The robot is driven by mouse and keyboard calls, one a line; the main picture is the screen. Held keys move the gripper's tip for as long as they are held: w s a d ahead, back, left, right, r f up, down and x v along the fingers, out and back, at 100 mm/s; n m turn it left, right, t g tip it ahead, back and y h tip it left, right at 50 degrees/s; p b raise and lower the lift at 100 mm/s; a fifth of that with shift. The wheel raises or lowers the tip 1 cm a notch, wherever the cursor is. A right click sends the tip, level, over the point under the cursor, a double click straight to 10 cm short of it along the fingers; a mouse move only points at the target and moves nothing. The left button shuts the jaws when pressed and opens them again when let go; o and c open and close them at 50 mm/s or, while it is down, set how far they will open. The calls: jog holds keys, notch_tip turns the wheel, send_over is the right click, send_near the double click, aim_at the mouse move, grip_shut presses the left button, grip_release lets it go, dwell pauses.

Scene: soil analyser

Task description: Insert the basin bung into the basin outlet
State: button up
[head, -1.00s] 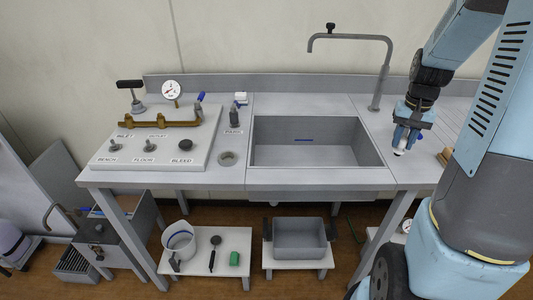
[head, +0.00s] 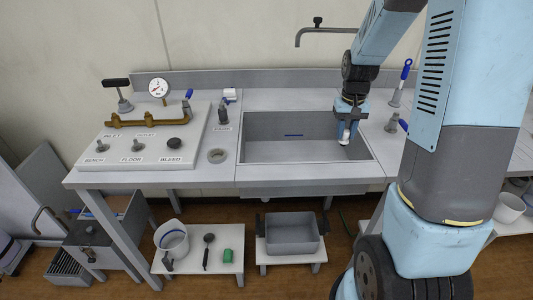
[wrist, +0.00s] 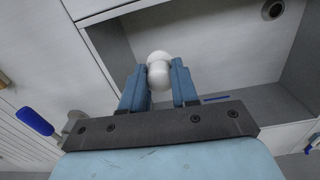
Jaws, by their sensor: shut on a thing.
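My gripper (head: 346,122) is over the right part of the sink basin (head: 262,178). It is shut on a white, rounded piece, which I take to be the basin bung (head: 344,138). In the wrist view the bung (wrist: 159,68) sits between the two blue fingers (wrist: 159,88), its knobbed end sticking out past them. The basin outlet (wrist: 272,10) shows in the wrist view as a dark round hole with a metal ring in the basin floor, up and right of the bung and apart from it. The outlet does not show clearly in the head view.
A bent spout (head: 325,32) stands behind the basin. A blue-handled valve (head: 401,82) is on the counter right of it. A panel with a gauge (head: 158,88) and brass pipe lies left. A grey tub (head: 292,243) stands on a low stool below.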

jog(key=w+a+f+n, duration=0.1)
jog(key=a+f+n, duration=0.2)
jog(key=a, duration=0.9)
jog(key=w+a+f+n, duration=0.1)
jog(key=a+f+n, duration=0.2)
jog(key=a, duration=1)
notch_tip(320, 180, down, 4)
jog(key=shift+w+r+n, duration=0.1)
jog(key=shift+w+n, duration=0.1)
jog(key=shift+n, duration=0.2)
jog(key=shift+f, duration=2.1)
jog(key=shift+f, duration=1.05)
jog(key=o, duration=1.1)
jog(key=shift+c, duration=0.2)
